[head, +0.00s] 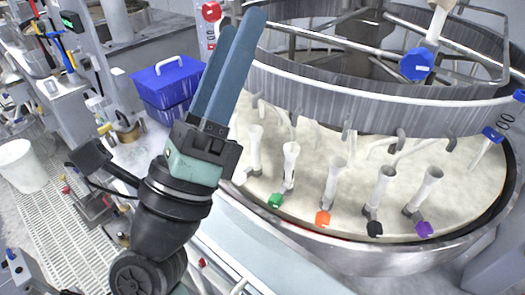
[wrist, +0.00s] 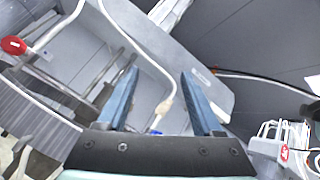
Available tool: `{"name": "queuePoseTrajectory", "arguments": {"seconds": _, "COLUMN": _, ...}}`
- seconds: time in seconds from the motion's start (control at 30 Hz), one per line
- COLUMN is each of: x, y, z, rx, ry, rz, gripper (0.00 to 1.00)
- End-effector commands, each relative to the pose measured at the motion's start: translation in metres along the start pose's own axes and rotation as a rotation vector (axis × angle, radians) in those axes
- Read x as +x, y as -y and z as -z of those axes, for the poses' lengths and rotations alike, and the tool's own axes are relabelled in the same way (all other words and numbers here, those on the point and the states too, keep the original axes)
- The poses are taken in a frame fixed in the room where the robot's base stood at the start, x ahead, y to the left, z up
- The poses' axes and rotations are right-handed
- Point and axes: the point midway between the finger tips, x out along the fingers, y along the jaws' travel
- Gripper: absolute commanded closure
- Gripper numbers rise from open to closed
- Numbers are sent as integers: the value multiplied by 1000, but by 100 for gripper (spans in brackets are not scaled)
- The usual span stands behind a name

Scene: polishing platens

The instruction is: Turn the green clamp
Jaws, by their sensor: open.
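The green clamp (head: 275,201) sits at the foot of a white upright tube (head: 290,165) near the front left edge of the round platen. My gripper (head: 240,18) is raised to the upper left of the green clamp, its two blue fingers pointing up and away from it. The fingers are apart and hold nothing. In the wrist view my gripper (wrist: 160,85) shows the same two blue fingers with a wide gap between them. The green clamp does not show in the wrist view.
Orange (head: 322,217), black (head: 375,228) and purple (head: 424,229) clamps stand in a row right of the green one. A large metal ring (head: 320,98) hangs above the platen. A blue box (head: 167,82) and a white bucket (head: 22,165) are at left.

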Motion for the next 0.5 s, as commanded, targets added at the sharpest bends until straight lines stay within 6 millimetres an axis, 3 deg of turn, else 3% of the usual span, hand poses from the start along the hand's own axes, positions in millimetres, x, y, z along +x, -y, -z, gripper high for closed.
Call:
{"name": "queuePoseTrajectory", "arguments": {"seconds": 0.17, "x": 21, "y": 13, "z": 30, "rx": -20, "ry": -127, "rz": 132, "gripper": 32}}
{"name": "queuePoseTrajectory", "arguments": {"seconds": 0.33, "x": 42, "y": 34, "z": 84, "rx": -19, "ry": -409, "rz": 289, "gripper": 32}}
{"name": "queuePoseTrajectory", "arguments": {"seconds": 0.5, "x": 38, "y": 37, "z": 142, "rx": 28, "ry": -757, "rz": 342, "gripper": 32}}
